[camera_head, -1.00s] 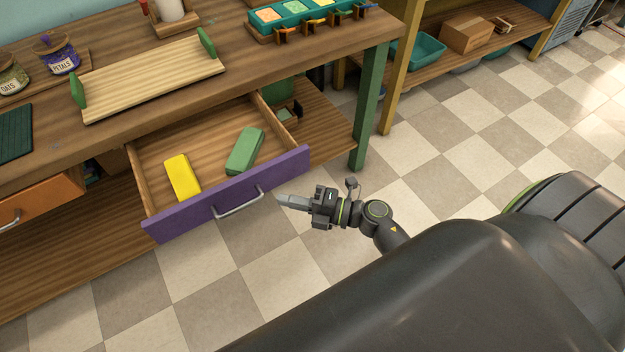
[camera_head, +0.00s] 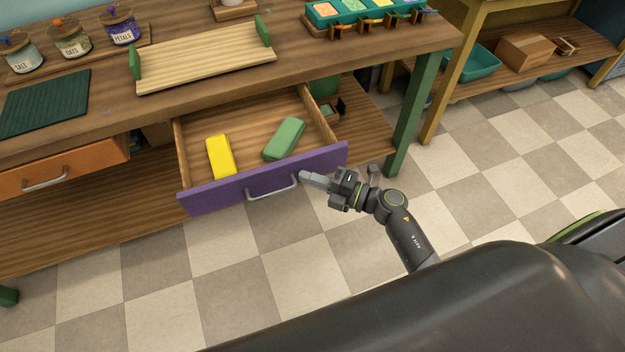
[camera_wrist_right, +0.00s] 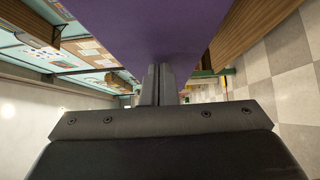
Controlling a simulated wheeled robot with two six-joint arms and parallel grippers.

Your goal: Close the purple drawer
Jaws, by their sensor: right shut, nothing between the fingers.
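The purple drawer (camera_head: 228,191) is pulled out under the wooden bench, with a grey bar handle (camera_head: 272,190) on its front. A yellow bar (camera_head: 220,156) and a green bar (camera_head: 285,139) lie inside it. My right gripper (camera_head: 304,178) is shut and empty, its tips close to the drawer front, just right of the handle. In the right wrist view the purple front (camera_wrist_right: 160,25) fills the top middle, beside the shut fingers (camera_wrist_right: 157,85). I cannot tell if the tips touch it. My left gripper is not in view.
An orange drawer (camera_head: 65,165) sits to the left, almost flush with the bench. On the bench (camera_head: 120,118) are labelled jars, a wooden tray (camera_head: 205,62), a dark green mat (camera_head: 45,102) and a teal holder (camera_head: 355,14). The checkered floor before the drawer is clear.

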